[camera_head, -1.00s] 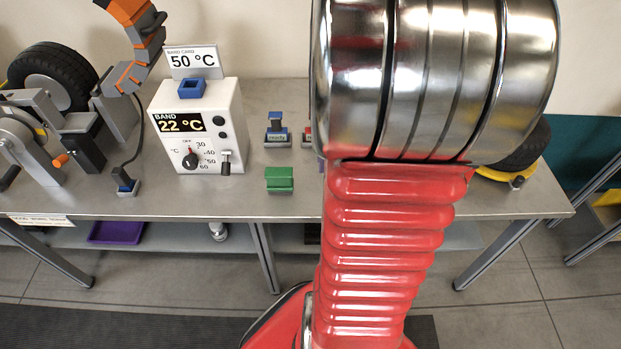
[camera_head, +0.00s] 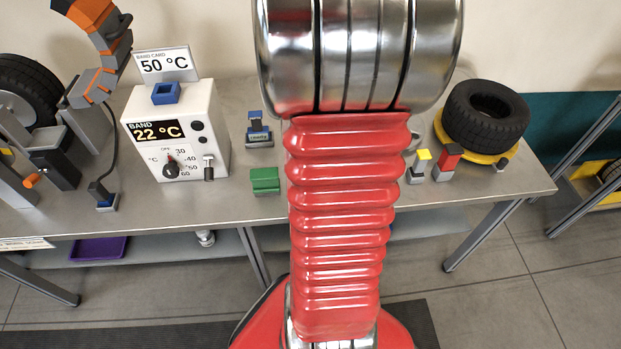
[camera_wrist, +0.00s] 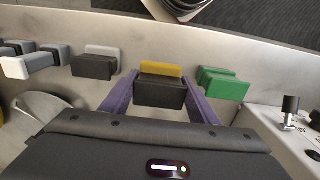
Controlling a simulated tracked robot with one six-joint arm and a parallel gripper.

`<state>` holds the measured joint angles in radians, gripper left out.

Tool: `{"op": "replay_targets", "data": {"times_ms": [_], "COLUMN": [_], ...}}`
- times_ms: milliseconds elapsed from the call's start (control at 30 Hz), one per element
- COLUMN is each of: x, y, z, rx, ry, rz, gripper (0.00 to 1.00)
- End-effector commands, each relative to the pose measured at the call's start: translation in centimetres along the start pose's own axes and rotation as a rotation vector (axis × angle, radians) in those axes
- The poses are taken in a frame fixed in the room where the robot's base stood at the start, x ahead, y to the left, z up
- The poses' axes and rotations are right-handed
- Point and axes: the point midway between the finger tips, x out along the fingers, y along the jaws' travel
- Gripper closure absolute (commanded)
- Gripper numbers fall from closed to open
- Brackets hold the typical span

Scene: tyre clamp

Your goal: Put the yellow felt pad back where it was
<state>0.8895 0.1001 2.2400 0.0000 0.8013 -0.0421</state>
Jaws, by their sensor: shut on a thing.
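In the wrist view, the yellow felt pad (camera_wrist: 160,68) shows as a yellow strip behind a dark block (camera_wrist: 159,93). The purple fingers of my gripper (camera_wrist: 160,84) stand at either side of it and are shut on it. I cannot tell whether the pad touches the bench or hangs just above it. The green block (camera_wrist: 223,85) is to its right, and a grey and black block (camera_wrist: 96,63) is to its left. In the head view my arm hides my gripper and the held pad; the green block (camera_head: 265,180) shows left of the arm.
The white band heater box (camera_head: 175,130) stands left on the bench (camera_head: 235,205). A blue-and-grey piece (camera_head: 258,130) is behind the green block. Right of my arm are a yellow-topped piece (camera_head: 422,155), a red-and-grey piece (camera_head: 448,162) and a tyre (camera_head: 486,115) on a yellow base.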

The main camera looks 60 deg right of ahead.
Motion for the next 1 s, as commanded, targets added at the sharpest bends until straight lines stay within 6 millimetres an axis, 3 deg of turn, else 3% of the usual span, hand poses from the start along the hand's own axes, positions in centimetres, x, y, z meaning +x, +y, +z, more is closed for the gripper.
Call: {"op": "replay_targets", "data": {"times_ms": [100,500,800,1000], "x": [1.5,2.0,5.2,5.6], "y": [0.0,0.1,0.1,0.1], "z": [0.1,0.0,0.1,0.0], "rx": [0.000,0.001,0.002,0.002], "ry": [-0.003,0.000,-0.004,0.000], "rz": [0.000,0.000,0.000,0.000], "gripper": [0.65,0.65,0.65,0.65]}}
